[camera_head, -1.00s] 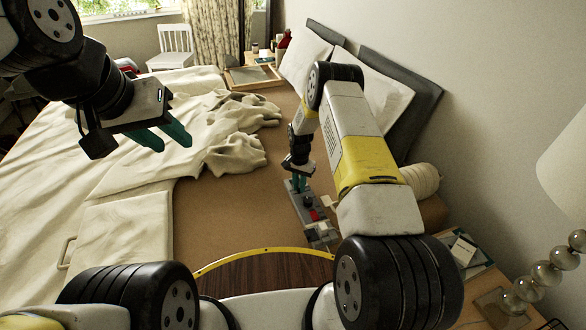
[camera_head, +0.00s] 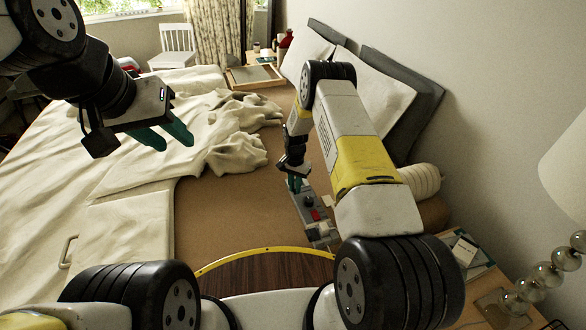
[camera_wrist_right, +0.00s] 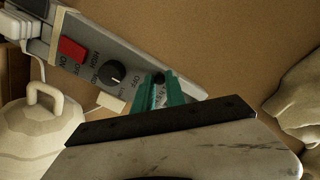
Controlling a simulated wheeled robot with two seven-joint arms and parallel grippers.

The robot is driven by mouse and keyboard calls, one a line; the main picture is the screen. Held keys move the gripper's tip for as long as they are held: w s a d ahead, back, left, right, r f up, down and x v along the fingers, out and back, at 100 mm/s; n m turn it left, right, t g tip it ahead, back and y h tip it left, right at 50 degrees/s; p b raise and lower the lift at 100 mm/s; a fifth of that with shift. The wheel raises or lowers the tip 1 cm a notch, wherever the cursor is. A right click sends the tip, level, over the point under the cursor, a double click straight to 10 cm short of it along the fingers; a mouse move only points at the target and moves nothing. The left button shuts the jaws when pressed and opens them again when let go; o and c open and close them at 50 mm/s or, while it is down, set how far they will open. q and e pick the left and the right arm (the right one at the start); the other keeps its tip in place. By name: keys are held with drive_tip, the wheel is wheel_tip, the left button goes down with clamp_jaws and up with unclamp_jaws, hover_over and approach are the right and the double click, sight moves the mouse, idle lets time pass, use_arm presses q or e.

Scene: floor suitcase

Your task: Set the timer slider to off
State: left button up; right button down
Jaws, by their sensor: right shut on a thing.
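A grey control panel (camera_head: 308,210) lies on the brown bed surface. In the right wrist view the panel (camera_wrist_right: 130,62) carries a red switch (camera_wrist_right: 72,49), a black round knob (camera_wrist_right: 112,72) and printed labels. My right gripper (camera_head: 294,184) reaches down to the panel's far end. In the wrist view its green fingers (camera_wrist_right: 160,88) are shut on a small dark part between them, past the knob, where the timer slider appears to be. The fingers hide most of it, and its setting cannot be read. My left gripper (camera_head: 166,136) is open and empty above the bed's left side.
A rumpled cream blanket (camera_head: 235,130) lies left of the panel. Pillows (camera_head: 375,90) lean at the headboard. A pale lidded pot (camera_wrist_right: 40,120) is beside the panel in the wrist view. A lamp (camera_head: 550,270) stands at right. Brown bed surface left of the panel is clear.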

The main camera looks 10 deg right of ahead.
drive_tip(key=shift+a, duration=0.25)
drive_tip(key=c, duration=1.4)
unclamp_jaws()
drive_tip(key=shift+r, duration=0.1)
drive_tip(key=shift+r, duration=3.85)
drive_tip(key=shift+r, duration=0.1)
